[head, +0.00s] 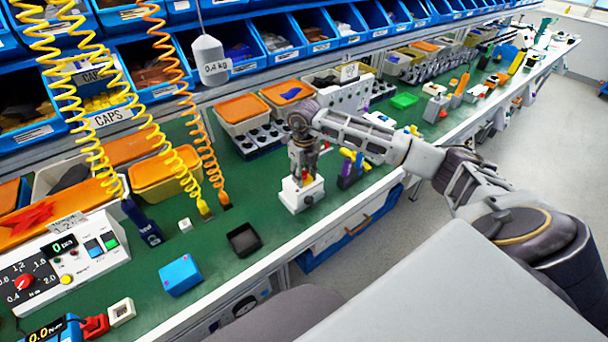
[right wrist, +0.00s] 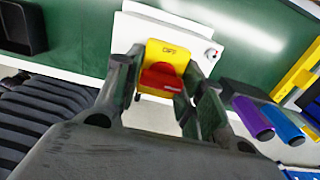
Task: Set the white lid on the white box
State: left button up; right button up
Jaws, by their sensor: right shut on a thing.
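The white box (head: 302,198) stands on the green bench near its front edge, below my right gripper (head: 304,168). The right wrist view shows a white flat top (right wrist: 165,35) with a small red dot near its right side. A yellow rotary switch with a red knob (right wrist: 162,78) is on or above this top. My right gripper's fingers are shut on the switch from both sides. I cannot tell whether the white top is the separate lid, or whether it touches the box. My left gripper is not in view.
Coloured upright handles (head: 350,168) stand just right of the box. A black open tray (head: 244,240) and a blue block (head: 180,275) lie to the left. Orange-lidded bins (head: 243,110) stand behind. Green bench shows between the tray and box.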

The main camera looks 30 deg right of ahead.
jog(key=shift+f, duration=0.25)
jog(key=o, duration=1.1)
jog(key=shift+o, duration=0.2)
notch_tip(320, 180, up, 12)
dwell(0.6)
